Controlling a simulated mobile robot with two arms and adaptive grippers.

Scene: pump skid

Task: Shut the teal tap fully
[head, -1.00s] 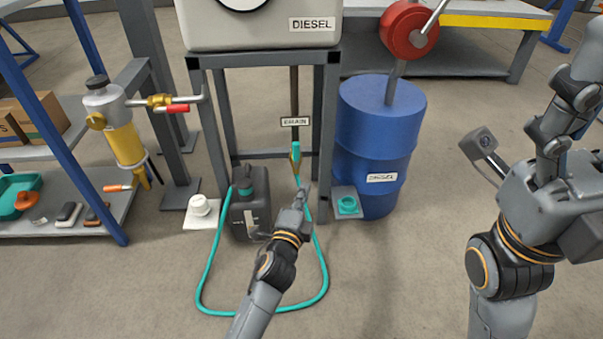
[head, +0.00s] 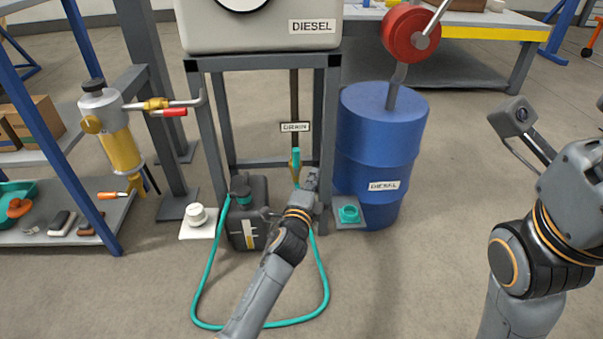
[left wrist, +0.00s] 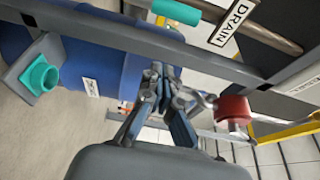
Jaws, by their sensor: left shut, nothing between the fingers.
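The teal tap (head: 296,156) sits low on the drain pipe under the tank, just below the DRAIN label. Its teal handle stands upright, roughly in line with the pipe, with brass below it. In the left wrist view the teal handle (left wrist: 176,12) shows at the top edge, apart from the fingers. My left gripper (head: 310,177) is just below and right of the tap in the head view. Its fingers (left wrist: 163,72) are shut and empty. I cannot tell whether it touches the tap in the head view.
A teal hose (head: 204,290) loops on the floor around a dark jerrycan (head: 250,225). A blue diesel drum (head: 375,150) stands right of the tank frame (head: 222,130).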

